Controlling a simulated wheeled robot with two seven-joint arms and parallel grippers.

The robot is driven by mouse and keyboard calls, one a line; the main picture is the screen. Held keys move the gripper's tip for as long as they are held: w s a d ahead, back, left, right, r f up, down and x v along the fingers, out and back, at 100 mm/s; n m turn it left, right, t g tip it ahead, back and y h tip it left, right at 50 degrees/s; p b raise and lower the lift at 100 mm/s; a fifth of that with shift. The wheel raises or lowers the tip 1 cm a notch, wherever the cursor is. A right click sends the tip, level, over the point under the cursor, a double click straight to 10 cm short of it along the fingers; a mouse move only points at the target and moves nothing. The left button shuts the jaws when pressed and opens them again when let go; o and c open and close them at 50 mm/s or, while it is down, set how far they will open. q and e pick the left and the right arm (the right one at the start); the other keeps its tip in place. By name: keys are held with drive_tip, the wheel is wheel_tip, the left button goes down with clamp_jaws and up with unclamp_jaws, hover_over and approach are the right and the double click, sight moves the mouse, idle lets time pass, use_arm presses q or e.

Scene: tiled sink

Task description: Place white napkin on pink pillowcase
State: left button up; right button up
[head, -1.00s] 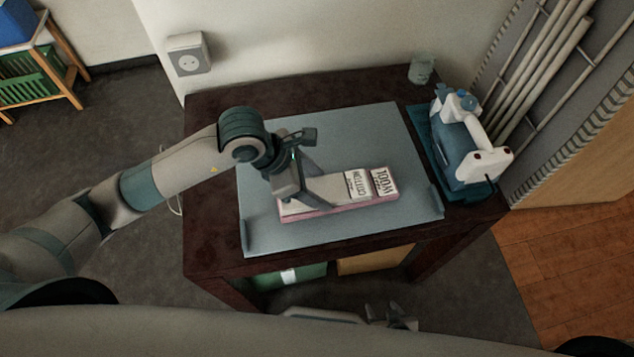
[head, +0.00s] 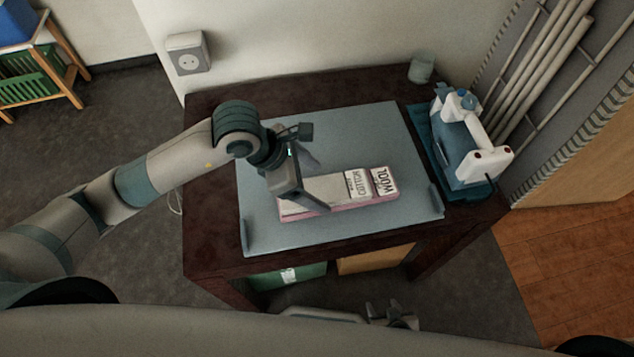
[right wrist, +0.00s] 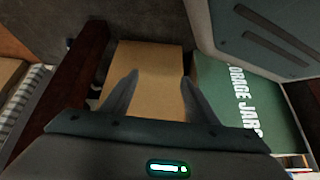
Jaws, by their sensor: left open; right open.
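A white folded napkin (head: 326,186) lies flat on a pink folded pillowcase (head: 345,207), whose edge shows along the front. The napkin looks in contact with the pillowcase. A pale "COTTON" label (head: 357,183) and a "WOOL" label (head: 384,182) show on the right part of the stack. My left gripper (head: 312,186) is open over the left part of the stack and hides some of it; I cannot tell whether its fingers touch the cloth. My right gripper (head: 391,318) is open and empty, low in front of the table. Its two fingers show in the right wrist view (right wrist: 160,95).
The stack lies on a grey-blue mat (head: 270,225) on a dark table (head: 210,215). A blue and white appliance (head: 462,140) stands on the right, with a cup (head: 421,70) behind. A cardboard box (right wrist: 150,65) and green "STORAGE JARS" box (right wrist: 225,105) sit below the table.

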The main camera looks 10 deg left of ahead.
use_arm(q)
drive_tip(key=b+v, duration=0.1)
drive_tip(key=v, duration=1)
use_arm(e)
drive_tip(key=shift+s+d+f+g, duration=0.45)
drive_tip(key=shift+d+g, duration=0.05)
drive_tip(key=shift+d, duration=0.1)
use_arm(q)
drive_tip(key=shift+f, duration=0.1)
use_arm(e)
drive_tip(key=shift+a, duration=0.1)
drive_tip(key=shift+r, duration=0.1)
